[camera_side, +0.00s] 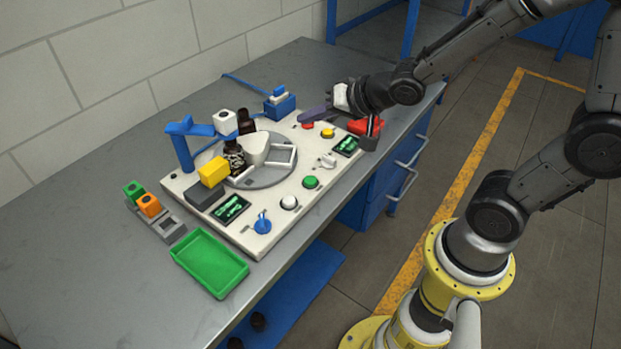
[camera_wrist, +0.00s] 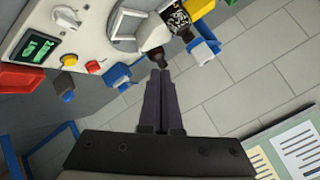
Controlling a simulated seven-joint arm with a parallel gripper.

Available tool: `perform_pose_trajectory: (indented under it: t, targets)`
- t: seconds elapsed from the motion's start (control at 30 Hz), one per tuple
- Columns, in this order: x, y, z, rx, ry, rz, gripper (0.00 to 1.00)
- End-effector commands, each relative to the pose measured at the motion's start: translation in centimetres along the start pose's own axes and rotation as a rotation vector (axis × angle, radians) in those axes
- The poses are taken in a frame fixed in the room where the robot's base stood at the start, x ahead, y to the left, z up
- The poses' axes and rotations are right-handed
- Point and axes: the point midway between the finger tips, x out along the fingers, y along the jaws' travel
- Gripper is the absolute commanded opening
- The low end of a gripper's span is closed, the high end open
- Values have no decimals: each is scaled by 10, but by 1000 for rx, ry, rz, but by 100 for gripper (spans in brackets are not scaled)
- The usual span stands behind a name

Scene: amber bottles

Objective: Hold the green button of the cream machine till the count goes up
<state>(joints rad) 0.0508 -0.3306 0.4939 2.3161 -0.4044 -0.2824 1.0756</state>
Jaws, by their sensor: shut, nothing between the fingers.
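The cream machine (camera_side: 270,220) stands on the grey bench and shows partly in the wrist view (camera_wrist: 90,28). Its green button (camera_side: 311,182) is on the near side of the top, between a white button (camera_side: 289,202) and a white switch (camera_side: 327,160). The green button is not visible in the wrist view. Two dark displays with green figures, one at the left (camera_side: 230,208) and one at the right (camera_side: 347,145), are too small to read. My gripper (camera_side: 303,116) is shut and empty above the machine's far right part, well away from the green button.
Amber bottles (camera_side: 234,158) stand around the turntable (camera_side: 272,178). A green tray (camera_side: 210,263) lies to the left.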

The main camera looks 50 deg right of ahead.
Motion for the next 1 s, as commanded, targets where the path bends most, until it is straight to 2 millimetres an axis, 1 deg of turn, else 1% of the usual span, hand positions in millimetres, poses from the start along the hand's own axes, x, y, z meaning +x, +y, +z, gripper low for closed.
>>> perform_pose_trajectory:
  t: [0.03,0.1,0.23,0.33,0.73,0.87,1.0]
  targets:
    - [10,10,10,0,-30,18,0]
    - [18,20,20,0,-59,42,0]
    - [25,32,30,7,-91,73,0]
    - [26,36,33,10,-99,82,0]
    - [28,37,34,9,-99,83,0]
    - [33,42,40,10,-101,84,0]
    - [44,52,50,11,-102,85,0]
